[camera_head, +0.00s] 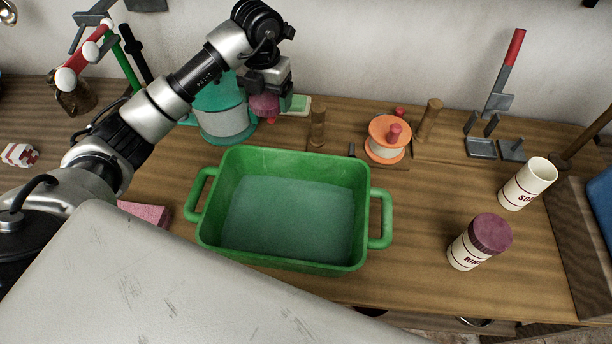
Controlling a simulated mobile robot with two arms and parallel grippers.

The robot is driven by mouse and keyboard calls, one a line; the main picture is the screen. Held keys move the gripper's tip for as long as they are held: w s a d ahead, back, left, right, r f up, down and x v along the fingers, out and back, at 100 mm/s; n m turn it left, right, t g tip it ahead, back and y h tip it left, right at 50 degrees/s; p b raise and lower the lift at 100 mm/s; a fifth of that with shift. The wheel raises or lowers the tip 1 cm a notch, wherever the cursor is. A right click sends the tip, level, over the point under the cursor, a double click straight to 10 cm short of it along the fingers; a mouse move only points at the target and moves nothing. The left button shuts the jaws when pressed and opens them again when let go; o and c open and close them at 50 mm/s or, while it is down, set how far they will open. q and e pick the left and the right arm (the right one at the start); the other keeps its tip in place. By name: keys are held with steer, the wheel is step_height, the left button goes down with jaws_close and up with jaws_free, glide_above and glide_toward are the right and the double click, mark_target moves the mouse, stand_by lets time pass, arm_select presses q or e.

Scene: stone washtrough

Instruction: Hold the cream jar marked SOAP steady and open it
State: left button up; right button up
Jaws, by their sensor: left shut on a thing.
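The cream jar marked SOAP (520,190) stands upright at the right of the wooden counter. Its top is open and no lid is on it. My left gripper (266,94) is far from the jar, over the back of the counter beside a teal container. It is shut on a purple-pink round thing (264,106) that looks like a lid. A second cream jar (465,252), its marking only partly readable, stands nearer with a purple lid (491,233) on. My right gripper does not show.
A green basin (380,215) with bluish water stands mid-counter. The teal container (225,122) and an orange-and-cream spool (387,140) stand behind it. A pink block (146,213) lies at left. Grey metal pieces (481,148) stand back right. Counter between basin and jars is clear.

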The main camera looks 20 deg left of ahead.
arm_select(q)
steer(key=b, duration=0.3)
glide_above(274, 148)
steer(key=s+d, duration=0.1)
steer(key=s, duration=0.1)
step_height(274, 148, down, 7)
step_height(274, 148, down, 5)
steer(key=shift+f+p, duration=0.2)
steer(key=shift+p, duration=0.25)
step_height(274, 148, down, 4)
steer(key=shift+f, duration=0.45)
steer(key=o, duration=0.9)
steer(key=shift+r, duration=0.15)
